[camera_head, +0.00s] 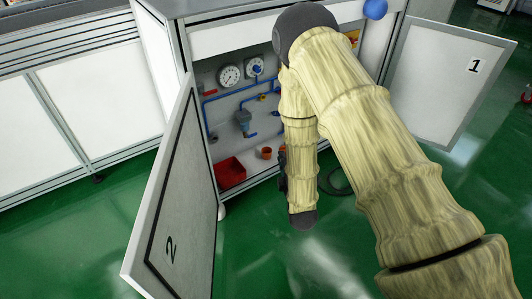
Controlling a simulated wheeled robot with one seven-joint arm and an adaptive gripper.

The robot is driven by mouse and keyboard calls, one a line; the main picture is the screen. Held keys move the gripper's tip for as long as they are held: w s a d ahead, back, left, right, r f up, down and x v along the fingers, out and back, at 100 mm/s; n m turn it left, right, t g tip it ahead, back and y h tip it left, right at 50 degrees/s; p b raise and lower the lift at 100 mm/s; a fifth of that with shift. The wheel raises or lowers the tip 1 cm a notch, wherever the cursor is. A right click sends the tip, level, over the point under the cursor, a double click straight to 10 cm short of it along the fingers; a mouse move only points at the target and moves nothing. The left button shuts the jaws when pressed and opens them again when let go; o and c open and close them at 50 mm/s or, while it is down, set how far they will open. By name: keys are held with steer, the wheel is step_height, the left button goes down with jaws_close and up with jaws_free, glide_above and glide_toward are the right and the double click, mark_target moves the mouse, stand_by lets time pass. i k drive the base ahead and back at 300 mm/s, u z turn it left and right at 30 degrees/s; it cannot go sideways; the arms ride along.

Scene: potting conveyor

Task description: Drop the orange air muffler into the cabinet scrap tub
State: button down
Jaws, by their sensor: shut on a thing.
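The open cabinet (222,95) stands at the centre. A red tub (230,172), which looks like the scrap tub, sits on its floor at the left. My forearm hangs in front of the cabinet's right part. Only a dark edge of my gripper (282,172) shows past the forearm's left side, to the right of the tub. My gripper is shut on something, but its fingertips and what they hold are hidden. A small orange cup-like thing (267,153) shows between the tub and my gripper; I cannot tell whether it is the air muffler.
Door 2 (178,205) stands open at the left, and door 1 (447,85) at the right. Gauges (230,75) and blue pipes (225,95) line the cabinet's back. A blue ball (375,9) is at the top. A dark hose (338,185) lies near the cabinet. Green floor is clear in front.

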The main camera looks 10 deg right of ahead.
mark_target(231, 172)
steer(key=z, duration=0.9)
steer(key=k, duration=1.35)
steer(key=u, duration=1.05)
steer(key=i, duration=1.05)
